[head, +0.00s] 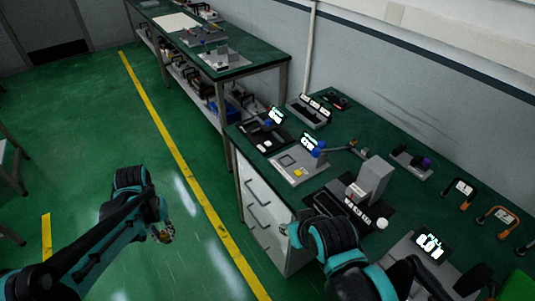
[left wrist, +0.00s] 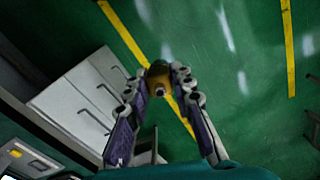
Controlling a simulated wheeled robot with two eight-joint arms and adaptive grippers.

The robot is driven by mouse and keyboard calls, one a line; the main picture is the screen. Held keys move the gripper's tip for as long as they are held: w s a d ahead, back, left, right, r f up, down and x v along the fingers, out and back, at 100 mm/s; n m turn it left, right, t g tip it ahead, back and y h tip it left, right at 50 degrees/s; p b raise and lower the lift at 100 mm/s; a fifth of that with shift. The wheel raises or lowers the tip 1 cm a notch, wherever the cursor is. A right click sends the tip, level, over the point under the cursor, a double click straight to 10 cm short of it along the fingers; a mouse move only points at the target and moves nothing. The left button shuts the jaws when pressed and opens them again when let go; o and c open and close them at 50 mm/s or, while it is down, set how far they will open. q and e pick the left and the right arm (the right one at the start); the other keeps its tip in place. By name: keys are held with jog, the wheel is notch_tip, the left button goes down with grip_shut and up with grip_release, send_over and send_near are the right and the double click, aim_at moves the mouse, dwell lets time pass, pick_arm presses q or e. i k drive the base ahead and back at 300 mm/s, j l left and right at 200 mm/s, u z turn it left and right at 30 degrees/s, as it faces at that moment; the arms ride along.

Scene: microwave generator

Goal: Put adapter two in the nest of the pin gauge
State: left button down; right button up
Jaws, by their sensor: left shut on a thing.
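My left gripper (head: 161,233) is shut on a small brass-coloured adapter, out over the floor to the left of the bench. The adapter (left wrist: 158,80) shows between the two fingertips in the left wrist view, with a dark round hole facing the camera. I cannot read a number on it. My right gripper (head: 287,230) is near the bench's front edge, mostly hidden by its own wrist, so its fingers cannot be made out. Several gauges stand on the bench; I cannot tell for sure which is the pin gauge, and no nest shows clearly.
The green-topped bench (head: 262,155) holds a grey instrument with a lit display (head: 297,168), a black unit (head: 263,137) and a tall grey block device (head: 374,180). White drawers (head: 262,208) are below. A second bench (head: 262,53) stands behind. The floor around my left gripper is clear.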

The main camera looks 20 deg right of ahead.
aim_at(286, 162)
jog(key=i+z, duration=0.15)
jog(key=z, duration=0.25)
jog(key=i+j+z, duration=0.15)
jog(key=z, duration=0.2)
jog(key=i+j+z, duration=0.15)
jog(key=z, duration=0.25)
jog(key=i+j+z, duration=0.25)
jog(key=z, duration=0.25)
jog(key=i+j+z, duration=0.15)
jog(key=j+z, duration=0.3)
